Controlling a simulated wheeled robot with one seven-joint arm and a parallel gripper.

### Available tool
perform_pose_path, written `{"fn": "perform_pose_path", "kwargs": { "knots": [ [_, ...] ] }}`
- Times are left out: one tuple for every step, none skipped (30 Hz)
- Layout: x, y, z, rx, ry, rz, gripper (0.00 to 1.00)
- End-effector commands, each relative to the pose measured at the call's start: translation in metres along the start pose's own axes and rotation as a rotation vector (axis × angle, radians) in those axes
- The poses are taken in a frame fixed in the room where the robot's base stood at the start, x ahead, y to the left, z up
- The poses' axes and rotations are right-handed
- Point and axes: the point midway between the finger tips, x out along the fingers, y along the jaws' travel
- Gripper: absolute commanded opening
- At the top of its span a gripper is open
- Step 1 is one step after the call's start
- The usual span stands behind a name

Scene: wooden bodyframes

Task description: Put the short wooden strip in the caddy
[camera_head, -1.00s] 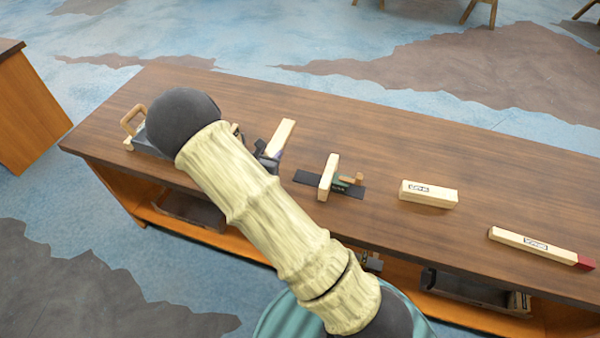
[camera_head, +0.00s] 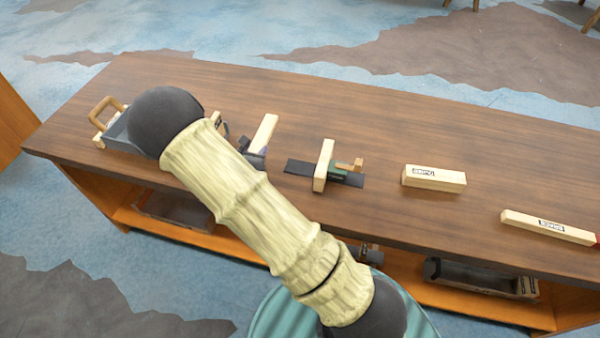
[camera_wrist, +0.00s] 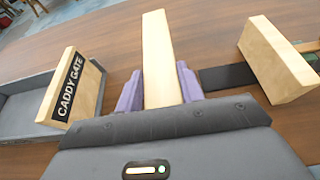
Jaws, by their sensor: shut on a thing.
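The short wooden strip (camera_wrist: 158,60) is pale and plain, held between the purple fingers of my gripper (camera_wrist: 159,92) in the wrist view. Its far end points away from me. In the head view the strip (camera_head: 264,132) shows past my arm, with my gripper (camera_head: 248,154) partly hidden behind the arm. The caddy is a grey tray (camera_wrist: 22,108) at the left in the wrist view, with an upright wooden board marked CADDY GATE (camera_wrist: 74,88) on its near side. In the head view the caddy (camera_head: 116,132) is half hidden by my arm; its wooden handle (camera_head: 105,110) shows.
An upright wooden board (camera_head: 323,166) stands on a dark strip (camera_head: 298,167) right of my gripper. A labelled wooden block (camera_head: 434,178) and a longer labelled strip (camera_head: 548,227) lie farther right. The bench top (camera_head: 390,110) behind them is clear.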

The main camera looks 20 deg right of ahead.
Motion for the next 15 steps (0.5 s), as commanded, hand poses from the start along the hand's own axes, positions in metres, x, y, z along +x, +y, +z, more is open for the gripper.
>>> {"fn": "perform_pose_path", "kwargs": {
  "knots": [
    [0.001, 0.000, -0.002, 0.001, -0.001, 0.000, 0.14],
    [0.001, 0.000, -0.002, 0.001, -0.001, -0.001, 0.14],
    [0.001, 0.000, -0.001, 0.001, -0.001, -0.001, 0.14],
    [0.001, 0.000, -0.001, 0.001, -0.001, -0.001, 0.14],
    [0.001, 0.000, -0.001, 0.001, -0.001, -0.001, 0.14],
    [0.001, 0.000, 0.000, 0.001, -0.001, -0.001, 0.14],
    [0.001, 0.000, 0.000, 0.001, -0.001, -0.001, 0.14],
    [0.001, 0.000, 0.000, 0.001, -0.001, -0.001, 0.14],
    [0.001, 0.000, -0.001, 0.001, -0.001, -0.001, 0.14],
    [0.001, 0.000, -0.001, 0.001, -0.001, -0.001, 0.14],
    [0.001, -0.001, -0.002, 0.000, -0.001, -0.001, 0.14],
    [0.002, -0.001, -0.004, 0.000, 0.000, -0.002, 0.14],
    [0.003, -0.001, -0.006, -0.001, 0.000, -0.002, 0.14],
    [0.004, -0.001, -0.009, -0.002, 0.000, -0.003, 0.14],
    [0.006, -0.001, -0.014, -0.003, 0.000, -0.003, 0.14]
  ]
}}
